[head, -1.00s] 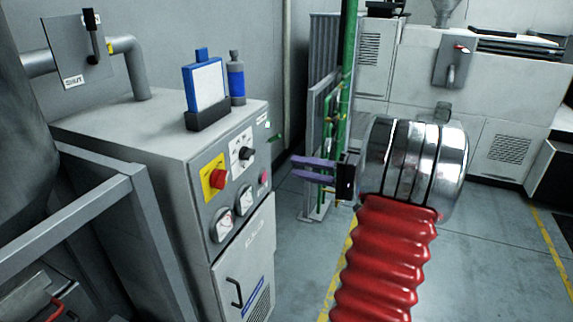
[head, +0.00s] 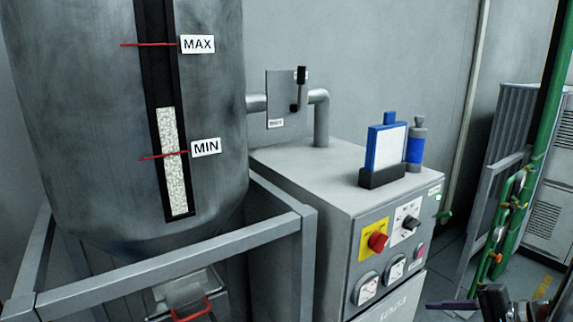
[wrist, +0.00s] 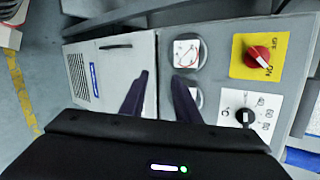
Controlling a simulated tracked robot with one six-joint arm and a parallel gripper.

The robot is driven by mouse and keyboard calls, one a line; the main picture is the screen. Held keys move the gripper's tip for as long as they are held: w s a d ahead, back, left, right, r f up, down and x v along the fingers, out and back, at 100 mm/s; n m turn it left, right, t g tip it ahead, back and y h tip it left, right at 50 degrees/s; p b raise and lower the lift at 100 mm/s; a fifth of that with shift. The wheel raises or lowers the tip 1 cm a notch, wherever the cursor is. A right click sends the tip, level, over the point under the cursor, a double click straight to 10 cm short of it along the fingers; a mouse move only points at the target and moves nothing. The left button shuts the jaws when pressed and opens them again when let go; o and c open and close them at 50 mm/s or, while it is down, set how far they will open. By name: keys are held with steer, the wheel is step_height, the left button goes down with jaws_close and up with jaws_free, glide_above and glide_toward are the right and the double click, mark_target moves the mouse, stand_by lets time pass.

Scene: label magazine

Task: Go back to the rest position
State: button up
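My gripper (head: 445,304) shows at the bottom right edge of the head view, mostly cut off, with a purple finger pointing left. It is in front of the grey control cabinet (head: 310,210). In the wrist view, the two purple fingers of my gripper (wrist: 160,77) stand apart with nothing between them. The cabinet's front panel fills much of that view, with gauges, a red rotary switch (wrist: 259,58) on a yellow plate and a black knob (wrist: 245,116). Whether the fingers touch the panel cannot be told.
A large grey hopper (head: 90,150) with a MAX/MIN level window stands at left behind a metal frame (head: 170,248). A blue-framed holder (head: 387,147) and a blue-grey bottle (head: 416,148) stand on the cabinet. Green pipes (head: 540,150) and a grey fence are at right.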

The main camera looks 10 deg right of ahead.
steer(key=s+a+n+g+h, duration=0.2)
steer(key=a+g, duration=0.1)
steer(key=a, duration=0.4)
steer(key=s+a+n+g+h, duration=0.1)
steer(key=s+a+n+g, duration=0.25)
steer(key=a, duration=0.45)
steer(key=a+r+n+t+h, duration=0.1)
steer(key=a+r+n, duration=0.3)
steer(key=a, duration=0.4)
steer(key=s+a+r+n+t+h, duration=0.1)
steer(key=a+r+n, duration=0.3)
steer(key=a, duration=0.5)
steer(key=shift+s+a+n+h, duration=0.15)
steer(key=shift+s+n+h, duration=0.15)
steer(key=shift+n+h, duration=0.35)
steer(key=shift+t, duration=0.25)
